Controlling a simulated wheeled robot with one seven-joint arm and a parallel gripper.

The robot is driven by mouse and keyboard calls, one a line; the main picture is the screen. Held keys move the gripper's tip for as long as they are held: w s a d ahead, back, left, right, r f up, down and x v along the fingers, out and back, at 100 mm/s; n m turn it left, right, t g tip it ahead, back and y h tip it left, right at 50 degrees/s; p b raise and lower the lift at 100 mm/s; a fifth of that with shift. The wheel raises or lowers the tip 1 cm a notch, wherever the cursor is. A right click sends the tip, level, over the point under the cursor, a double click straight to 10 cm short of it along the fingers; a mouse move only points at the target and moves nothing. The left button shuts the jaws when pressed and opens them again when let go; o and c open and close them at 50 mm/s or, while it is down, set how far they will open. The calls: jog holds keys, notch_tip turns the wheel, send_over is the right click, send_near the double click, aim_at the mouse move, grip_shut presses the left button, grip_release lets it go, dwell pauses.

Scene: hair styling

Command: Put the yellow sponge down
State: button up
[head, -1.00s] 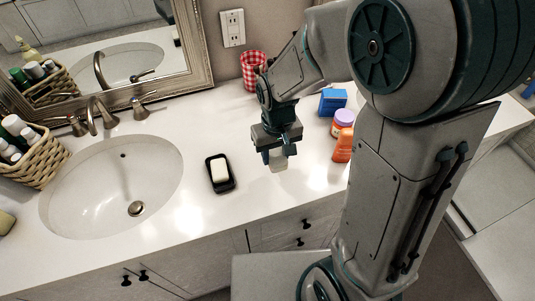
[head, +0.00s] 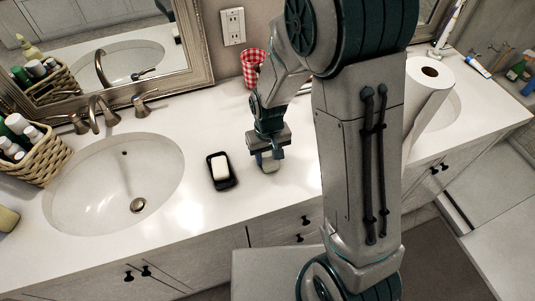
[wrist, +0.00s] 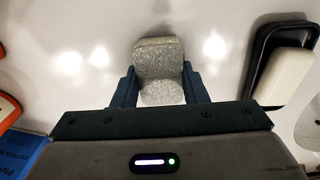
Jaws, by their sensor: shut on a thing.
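My gripper (head: 267,162) is low over the white counter, just right of the black soap dish. It is shut on the sponge (wrist: 158,62), a pale block that looks greyish and speckled with a yellowish far edge in the wrist view. The sponge sits between the two dark fingers (wrist: 158,88) and sticks out beyond their tips. In the head view it is small and mostly hidden by the fingers. I cannot tell whether its underside touches the counter.
The soap dish (head: 221,171) with white soap is close by; it also shows in the wrist view (wrist: 257,78). A sink (head: 115,185), basket (head: 38,155) and red checked cup (head: 253,68) stand around. Orange and blue items (wrist: 25,155) lie at the wrist view's left. Counter ahead is clear.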

aim_at(269, 157)
jog(key=shift+f, duration=0.1)
jog(key=shift+f, duration=0.15)
jog(key=o, duration=0.9)
notch_tip(269, 157, up, 13)
jog(key=shift+s+d+r+m+t+b, duration=0.1)
jog(key=shift+s+d+r+m+t, duration=0.45)
jog(key=shift+s+d+r, duration=1.1)
jog(key=shift+s+d+r+m+t+b, duration=0.15)
jog(key=shift+s+d+r+m+t, duration=0.6)
jog(key=shift+s+d, duration=1.75)
jog(key=shift+s+d+r+m+t+b, duration=0.1)
jog(key=shift+s+d+r+m+t, duration=0.25)
jog(key=shift+s+d+r, duration=1.65)
jog(key=shift+s+a+f, duration=0.25)
jog(key=shift+s+f, duration=0.1)
jog(key=shift+f, duration=0.25)
